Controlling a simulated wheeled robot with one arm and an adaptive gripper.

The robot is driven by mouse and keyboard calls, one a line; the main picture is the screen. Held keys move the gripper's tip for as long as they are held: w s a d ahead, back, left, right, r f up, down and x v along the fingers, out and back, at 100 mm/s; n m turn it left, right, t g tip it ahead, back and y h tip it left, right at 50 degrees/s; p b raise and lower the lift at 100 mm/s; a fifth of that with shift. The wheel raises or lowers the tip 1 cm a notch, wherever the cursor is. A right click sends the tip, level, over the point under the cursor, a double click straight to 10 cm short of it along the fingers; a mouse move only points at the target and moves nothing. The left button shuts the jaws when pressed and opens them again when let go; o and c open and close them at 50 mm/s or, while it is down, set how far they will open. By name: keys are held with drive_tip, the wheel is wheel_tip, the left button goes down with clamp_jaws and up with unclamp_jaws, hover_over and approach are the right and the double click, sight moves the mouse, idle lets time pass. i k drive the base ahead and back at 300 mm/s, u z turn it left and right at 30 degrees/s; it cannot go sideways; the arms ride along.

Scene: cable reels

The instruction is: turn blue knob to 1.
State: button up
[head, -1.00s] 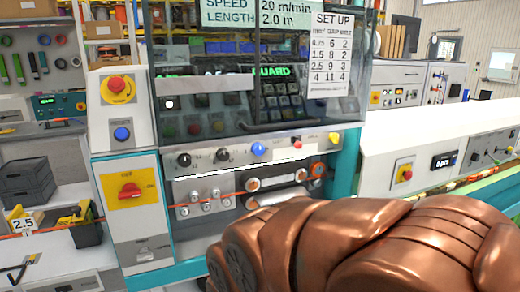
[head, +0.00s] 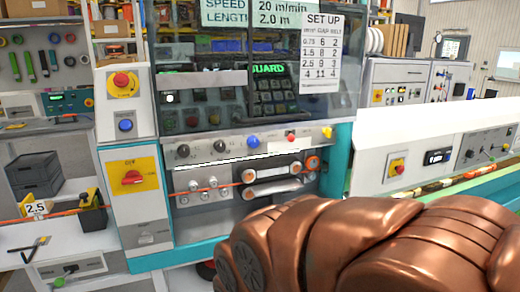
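The blue knob (head: 253,141) sits on the grey control strip of the machine, to the right of two black knobs (head: 183,150) (head: 220,146). Its dial marks are too small to read, so I cannot tell its setting. A round blue button (head: 125,125) is on the white panel at the left. My copper-coloured arm fills the lower right, below the knob and apart from it. My gripper's fingers are not in view.
A clear guard (head: 255,75) covers the keypad above the strip. A set-up sheet (head: 321,52) hangs on it. A red rotary switch (head: 132,177) is at the left. Rollers (head: 275,180) sit below the strip. A white conveyor housing (head: 430,130) extends right.

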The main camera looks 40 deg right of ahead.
sight(252, 141)
drive_tip(key=z, duration=0.05)
drive_tip(key=k, duration=0.25)
drive_tip(key=u, duration=0.75)
drive_tip(key=i, duration=0.55)
drive_tip(key=z, duration=0.05)
